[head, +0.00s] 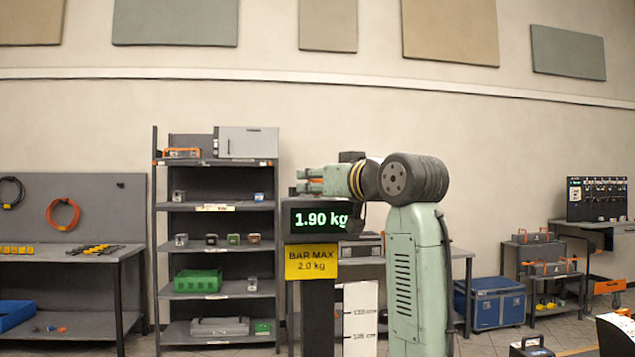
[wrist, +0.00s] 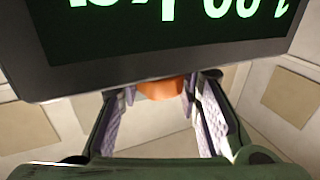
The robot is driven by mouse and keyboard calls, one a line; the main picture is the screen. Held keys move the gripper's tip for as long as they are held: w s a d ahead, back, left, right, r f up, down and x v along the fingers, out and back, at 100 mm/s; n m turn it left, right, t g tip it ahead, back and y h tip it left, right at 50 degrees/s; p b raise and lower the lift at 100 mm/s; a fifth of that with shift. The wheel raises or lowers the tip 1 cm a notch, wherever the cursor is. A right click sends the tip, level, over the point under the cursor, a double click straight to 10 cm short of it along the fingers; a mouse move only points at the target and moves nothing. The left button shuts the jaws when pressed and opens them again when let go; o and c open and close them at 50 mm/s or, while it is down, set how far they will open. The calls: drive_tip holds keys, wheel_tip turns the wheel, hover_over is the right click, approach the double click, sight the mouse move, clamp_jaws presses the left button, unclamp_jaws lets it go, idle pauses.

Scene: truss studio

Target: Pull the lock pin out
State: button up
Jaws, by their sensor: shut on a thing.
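The display (wrist: 150,68) fills the top of the wrist view and hides part of this piece. The pin's shaft and its hole cannot be seen. A yellow sign (head: 312,262) below the display reads BAR MAX 2.0 kg.
A grey shelf rack (head: 218,245) with small boxes and a green bin (head: 198,281) stands behind, left of the post. A blue case (head: 490,303) lies on the right. A wall with flat panels closes off the back.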

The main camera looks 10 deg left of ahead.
clamp_jaws()
drive_tip(key=shift+r, duration=1.8)
drive_tip(key=o, duration=1)
unclamp_jaws()
